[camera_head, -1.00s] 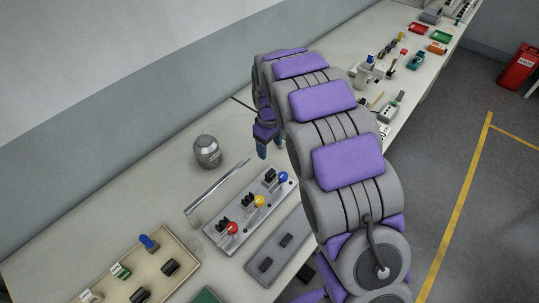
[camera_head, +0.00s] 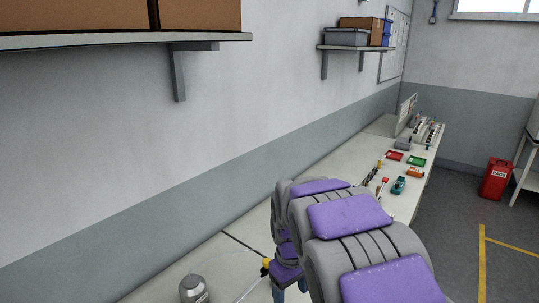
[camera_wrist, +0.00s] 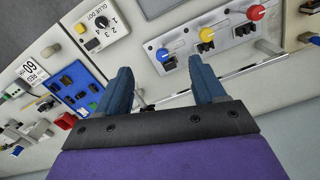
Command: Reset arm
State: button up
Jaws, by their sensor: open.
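My gripper (camera_wrist: 162,88) is in the wrist view, its two blue fingers spread apart with nothing between them. Beyond the fingers lies the white bench top (camera_wrist: 135,50). In the head view my grey and purple arm reaches over the bench (camera_head: 215,262), and my gripper's blue fingers (camera_head: 278,293) show only partly at the lower edge. A plate with blue, yellow and red knobs (camera_wrist: 208,36) lies past the fingers in the wrist view. A metal bar (camera_wrist: 235,76) lies near the right finger.
A silver canister (camera_head: 193,290) stands on the bench at the lower edge. In the wrist view, a glue dot box (camera_wrist: 97,24) and a blue tray (camera_wrist: 75,88) lie left of the knobs. A shelf (camera_head: 120,40) juts from the wall. A red bin (camera_head: 496,179) stands on the floor.

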jog(key=s+d+r+m, duration=0.1)
jog(key=s+d+m, duration=0.2)
jog(key=s, duration=1.2)
jog(key=s+d+r+m+g, duration=0.1)
jog(key=s+d+m, duration=0.3)
jog(key=s, duration=1.2)
jog(key=shift+d+b, duration=0.35)
jog(key=shift+d, duration=0.6)
